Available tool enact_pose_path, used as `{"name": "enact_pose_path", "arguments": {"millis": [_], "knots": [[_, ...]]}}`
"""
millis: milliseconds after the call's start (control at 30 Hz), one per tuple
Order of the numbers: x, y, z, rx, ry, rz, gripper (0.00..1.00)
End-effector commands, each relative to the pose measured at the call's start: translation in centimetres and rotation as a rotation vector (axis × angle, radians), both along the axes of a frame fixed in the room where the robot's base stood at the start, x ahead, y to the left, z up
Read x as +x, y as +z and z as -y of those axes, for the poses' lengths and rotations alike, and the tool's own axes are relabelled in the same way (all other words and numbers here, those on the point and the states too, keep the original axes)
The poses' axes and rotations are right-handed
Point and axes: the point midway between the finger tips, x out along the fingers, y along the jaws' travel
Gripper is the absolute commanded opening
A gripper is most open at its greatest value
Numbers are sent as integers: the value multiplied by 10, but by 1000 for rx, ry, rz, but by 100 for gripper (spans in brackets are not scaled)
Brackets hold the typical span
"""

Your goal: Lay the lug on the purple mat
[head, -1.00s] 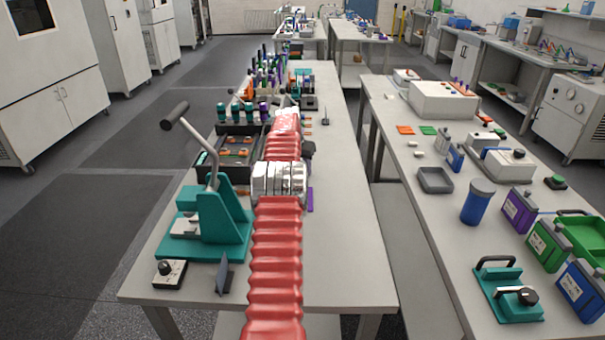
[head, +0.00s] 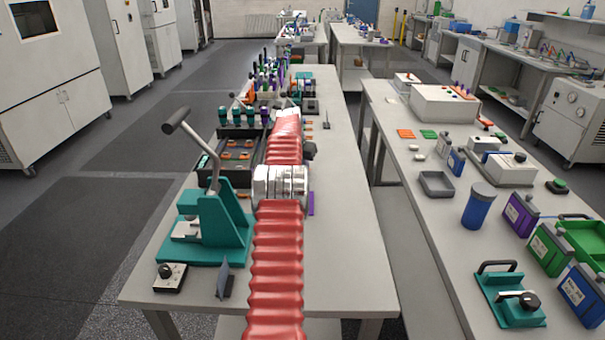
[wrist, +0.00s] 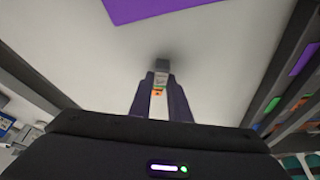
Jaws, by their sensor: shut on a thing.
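In the wrist view my gripper (wrist: 160,90) is shut on the lug (wrist: 161,67), a small grey piece between the fingertips. Part of the lug is hidden by the fingers, and its exact shape is too small to tell. The purple mat (wrist: 155,9) lies on the pale tabletop beyond the fingertips, cut off by the top edge of the picture. The lug is apart from the mat in this view. In the head view a sliver of the purple mat (head: 311,203) shows just right of my arm, which hides the rest and my gripper.
A black tray with compartments (head: 222,160) and a teal lever press (head: 215,225) stand left of my arm. A rack of several coloured-handled tools (head: 270,75) stands farther back. The near table (head: 345,250) is clear on its right side.

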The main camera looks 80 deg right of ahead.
Motion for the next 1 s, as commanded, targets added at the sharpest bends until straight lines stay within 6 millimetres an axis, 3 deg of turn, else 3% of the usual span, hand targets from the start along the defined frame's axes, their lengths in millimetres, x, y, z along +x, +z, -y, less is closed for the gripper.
{"name": "enact_pose_path", "arguments": {"millis": [400,633,1000], "knots": [[0,69,1,-4,0,2,0],[0,86,1,-3,0,0,0],[0,91,0,-1,0,0,0]]}}
